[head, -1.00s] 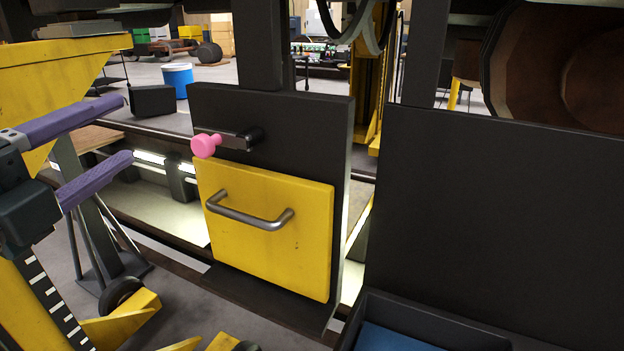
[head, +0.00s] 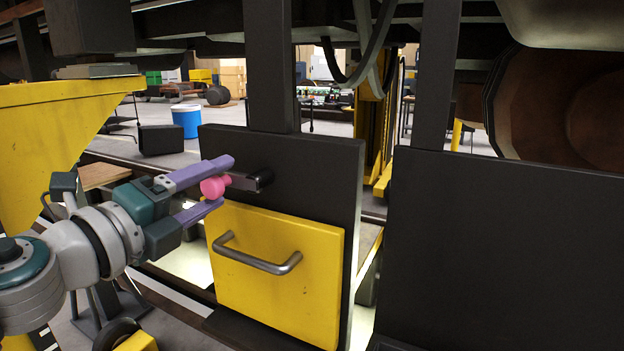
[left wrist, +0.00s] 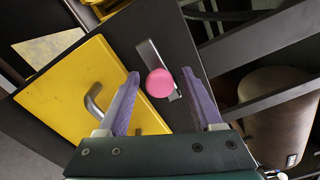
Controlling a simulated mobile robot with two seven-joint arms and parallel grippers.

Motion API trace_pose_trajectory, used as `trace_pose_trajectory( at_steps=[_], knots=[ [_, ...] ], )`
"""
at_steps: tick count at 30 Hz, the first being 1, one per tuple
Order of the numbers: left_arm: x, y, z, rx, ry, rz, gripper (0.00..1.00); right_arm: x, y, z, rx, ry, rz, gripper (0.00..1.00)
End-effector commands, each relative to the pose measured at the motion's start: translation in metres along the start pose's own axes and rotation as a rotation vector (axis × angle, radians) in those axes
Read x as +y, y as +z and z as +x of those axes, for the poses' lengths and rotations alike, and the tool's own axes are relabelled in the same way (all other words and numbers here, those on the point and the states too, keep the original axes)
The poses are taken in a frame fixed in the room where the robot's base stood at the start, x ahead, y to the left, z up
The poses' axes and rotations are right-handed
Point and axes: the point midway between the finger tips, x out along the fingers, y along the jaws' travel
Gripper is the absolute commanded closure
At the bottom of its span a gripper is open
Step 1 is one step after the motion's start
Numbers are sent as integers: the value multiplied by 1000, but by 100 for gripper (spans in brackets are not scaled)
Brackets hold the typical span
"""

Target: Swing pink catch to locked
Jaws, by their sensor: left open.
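The pink catch (head: 215,187) is a round pink knob on a dark arm that pivots on the black panel (head: 310,165). In the head view the dark arm lies about level, with the knob at its left end, above the yellow door (head: 275,285) with its grey bar handle (head: 256,262). My left gripper (head: 217,186) is open, its purple fingers above and below the knob. In the left wrist view the pink knob (left wrist: 160,83) shows between the two spread fingers, with a gap on each side. My right gripper is not in view.
A large black panel (head: 510,240) stands to the right. A yellow support (head: 60,120) stands at the left, near my left arm. A blue bucket (head: 186,121) is on the floor behind. The dark railcar underside runs across the top.

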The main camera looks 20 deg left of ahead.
Motion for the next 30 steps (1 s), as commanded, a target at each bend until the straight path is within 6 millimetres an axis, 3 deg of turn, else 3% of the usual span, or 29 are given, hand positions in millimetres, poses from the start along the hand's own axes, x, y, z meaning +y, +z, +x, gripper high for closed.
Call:
trace_pose_trajectory(
  at_steps=[8, 25, 30],
  knots=[
    [0, 0, 2, 0, 1, -1, 33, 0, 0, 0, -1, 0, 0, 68],
    [0, 0, 1, 0, 0, -1, 97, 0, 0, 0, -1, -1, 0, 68],
    [0, 0, 1, -1, 0, -1, 100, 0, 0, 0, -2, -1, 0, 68]
  ],
)
